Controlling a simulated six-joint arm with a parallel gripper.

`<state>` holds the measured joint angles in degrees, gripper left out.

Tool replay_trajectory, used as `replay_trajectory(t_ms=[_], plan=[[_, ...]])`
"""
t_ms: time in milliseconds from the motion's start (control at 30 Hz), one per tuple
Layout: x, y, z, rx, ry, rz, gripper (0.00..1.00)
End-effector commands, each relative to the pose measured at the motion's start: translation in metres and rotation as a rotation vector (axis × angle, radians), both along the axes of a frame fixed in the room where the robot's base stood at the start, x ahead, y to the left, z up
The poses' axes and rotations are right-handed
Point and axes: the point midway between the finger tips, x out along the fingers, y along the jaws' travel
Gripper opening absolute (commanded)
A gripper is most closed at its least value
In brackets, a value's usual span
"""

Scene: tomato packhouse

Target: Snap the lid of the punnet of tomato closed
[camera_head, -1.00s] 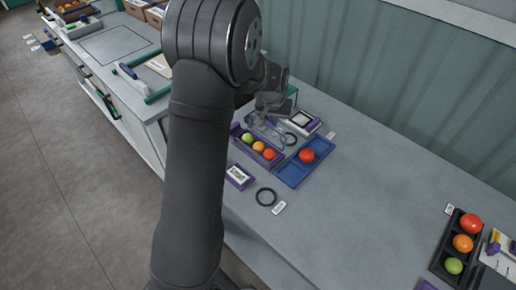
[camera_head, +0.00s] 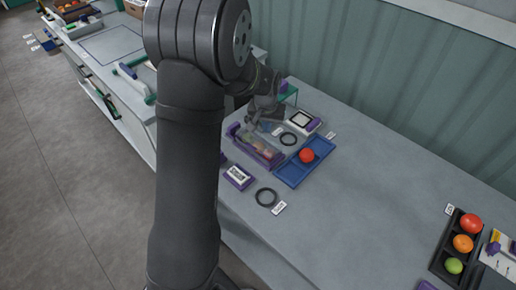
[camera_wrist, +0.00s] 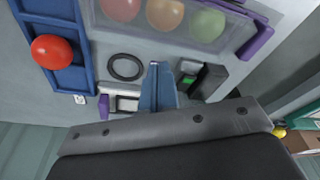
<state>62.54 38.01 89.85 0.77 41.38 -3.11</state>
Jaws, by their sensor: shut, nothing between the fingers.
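The purple punnet (camera_head: 256,160) stands on the bench left of the blue tray. Its clear lid (camera_head: 262,148) lies over the row of tomatoes, which show hazily through it. I cannot tell whether the lid's edge is latched. In the wrist view the lid (camera_wrist: 180,35) covers a red, an orange and a green tomato at the top. My gripper (camera_head: 256,126) is shut and empty, at the punnet's far side; its fingers also show in the wrist view (camera_wrist: 157,72). I cannot tell whether they touch the lid.
A blue tray (camera_head: 291,182) with a red tomato (camera_head: 306,156) is beside the punnet. A black ring (camera_head: 289,139) and a white-and-purple device (camera_head: 302,120) lie behind. A scale-like purple box (camera_head: 238,177) and another ring (camera_head: 266,197) lie in front. The bench to the right is clear up to a black tray (camera_head: 441,268).

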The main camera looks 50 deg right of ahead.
Motion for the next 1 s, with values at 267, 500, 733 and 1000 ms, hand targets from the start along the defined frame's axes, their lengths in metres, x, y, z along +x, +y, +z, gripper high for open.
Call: replay_trajectory(t_ms=[267, 500, 733, 1000], plan=[[0.001, -0.002, 0.003, -0.007, -0.004, -0.001, 0.00], [0.001, -0.003, 0.012, -0.011, -0.005, -0.001, 0.00], [0.001, -0.004, 0.036, -0.013, -0.007, -0.001, 0.00], [0.001, -0.004, 0.063, -0.013, -0.007, -0.001, 0.00]])
